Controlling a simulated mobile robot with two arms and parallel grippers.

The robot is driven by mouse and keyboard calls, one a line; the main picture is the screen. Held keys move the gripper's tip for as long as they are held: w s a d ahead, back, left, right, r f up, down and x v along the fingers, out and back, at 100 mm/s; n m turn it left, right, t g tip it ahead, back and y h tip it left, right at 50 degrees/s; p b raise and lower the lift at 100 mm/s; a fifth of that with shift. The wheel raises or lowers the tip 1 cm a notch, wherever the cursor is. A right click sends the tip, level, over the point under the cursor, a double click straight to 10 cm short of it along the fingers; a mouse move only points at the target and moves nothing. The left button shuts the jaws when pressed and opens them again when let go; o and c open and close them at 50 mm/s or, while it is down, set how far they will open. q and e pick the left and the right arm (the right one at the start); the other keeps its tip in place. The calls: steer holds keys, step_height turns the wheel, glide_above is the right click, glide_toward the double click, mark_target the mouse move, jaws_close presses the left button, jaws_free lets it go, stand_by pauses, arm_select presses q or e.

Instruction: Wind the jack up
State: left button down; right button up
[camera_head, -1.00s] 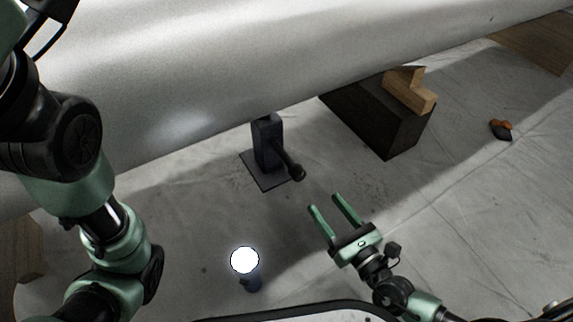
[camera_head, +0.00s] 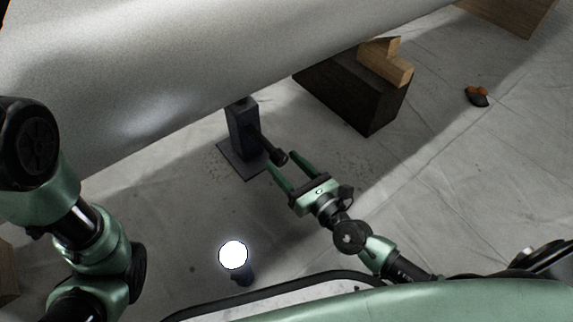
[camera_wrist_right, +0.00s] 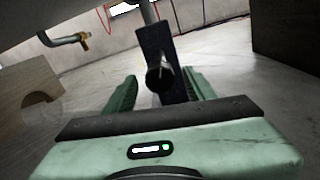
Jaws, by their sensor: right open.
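The dark jack (camera_head: 241,128) stands upright on a flat base plate (camera_head: 237,166) on the floor, under the big pale cylinder. Its crank handle ends in a dark round knob (camera_head: 280,157) that sticks out toward me. My right gripper (camera_head: 285,165) is open, with its fingers on either side of the knob or just short of it. In the right wrist view the jack post (camera_wrist_right: 152,45) stands straight ahead, and the knob (camera_wrist_right: 160,76) shows between the open fingers (camera_wrist_right: 158,88). I cannot tell whether they touch it. Only my left arm's links show; its gripper is out of view.
The pale cylinder (camera_head: 170,75) hangs low across the top. A dark block (camera_head: 352,98) with a wooden chock (camera_head: 385,65) stands right of the jack. A lit lamp (camera_head: 233,255) stands on the floor in front. A small orange and black item (camera_head: 477,96) lies far right.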

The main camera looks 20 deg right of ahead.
jaws_close()
